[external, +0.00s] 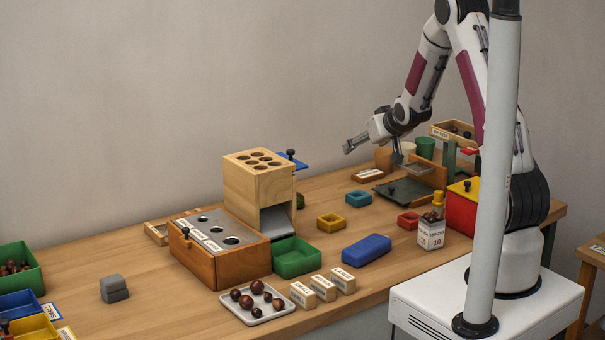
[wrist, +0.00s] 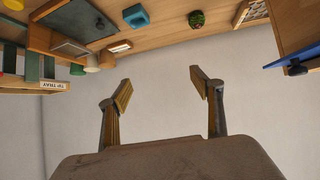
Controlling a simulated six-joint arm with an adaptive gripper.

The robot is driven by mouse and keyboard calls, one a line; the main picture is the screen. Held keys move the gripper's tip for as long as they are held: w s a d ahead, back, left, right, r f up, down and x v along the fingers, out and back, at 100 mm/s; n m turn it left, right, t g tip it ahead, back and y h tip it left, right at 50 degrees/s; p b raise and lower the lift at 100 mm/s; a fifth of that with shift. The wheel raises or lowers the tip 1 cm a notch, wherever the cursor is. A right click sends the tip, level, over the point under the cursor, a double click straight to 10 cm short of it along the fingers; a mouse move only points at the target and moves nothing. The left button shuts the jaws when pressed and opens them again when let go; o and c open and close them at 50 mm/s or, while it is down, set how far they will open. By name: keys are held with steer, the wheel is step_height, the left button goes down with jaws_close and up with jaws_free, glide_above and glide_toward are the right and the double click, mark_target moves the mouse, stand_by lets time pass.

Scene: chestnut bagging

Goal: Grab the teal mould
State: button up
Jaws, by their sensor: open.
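The teal mould (external: 358,198) is a small square block with a hollow top. It sits on the table right of the wooden box with holes and behind the yellow mould. It also shows in the wrist view as a teal square (wrist: 136,16) near the top edge. My gripper (external: 372,148) is up in the air above the back of the table, behind the teal mould and apart from it. In the wrist view its two fingers (wrist: 160,88) are spread wide with nothing between them.
A yellow mould (external: 331,222), a red mould (external: 408,220) and a blue block (external: 366,249) stand near the teal one. A dark green plate (external: 404,191) lies to its right. A tall wooden box (external: 246,187) stands to the left. Bare table surrounds the mould.

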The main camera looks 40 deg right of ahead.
steer(key=w+d+f+t, duration=0.1)
steer(key=w+d+f, duration=0.2)
steer(key=f, duration=0.5)
glide_toward(360, 195)
steer(key=shift+w+a+m+t, duration=0.2)
steer(key=shift+w+m+t, duration=0.1)
steer(key=shift+w+t, duration=0.15)
steer(key=shift+d+f, duration=0.2)
steer(key=shift+f, duration=0.4)
steer(key=shift+w, duration=0.15)
steer(key=shift+x, duration=1.2)
steer(key=shift+w+f, duration=0.1)
steer(key=shift+x, duration=2.45)
steer(key=shift+d, duration=0.1)
steer(key=c, duration=1.4)
